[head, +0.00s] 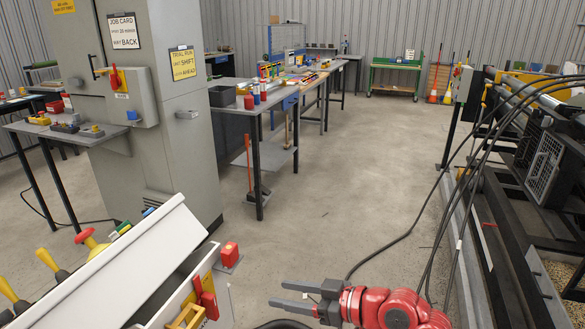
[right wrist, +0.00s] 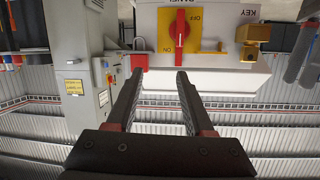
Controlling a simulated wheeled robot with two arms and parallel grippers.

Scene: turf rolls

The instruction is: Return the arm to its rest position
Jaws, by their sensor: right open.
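My right gripper (head: 278,294) is at the bottom of the head view, its two grey fingers spread and empty, pointing left toward the control console (head: 165,225). In the right wrist view the fingers (right wrist: 160,75) are apart with nothing between them. Beyond them is a red rotary handle (right wrist: 180,28) on a yellow plate marked ON and OFF, on the console's side. The handle also shows in the head view (head: 208,297), to the left of the gripper with a gap between. My left gripper is not in view.
A grey cabinet (head: 165,175) stands behind the console. A long workbench (head: 258,103) with tools runs toward the back. A dark machine with hanging cables (head: 505,225) stands on the right. The concrete floor (head: 345,195) between them is mostly open. A green trolley (head: 395,75) stands at the back wall.

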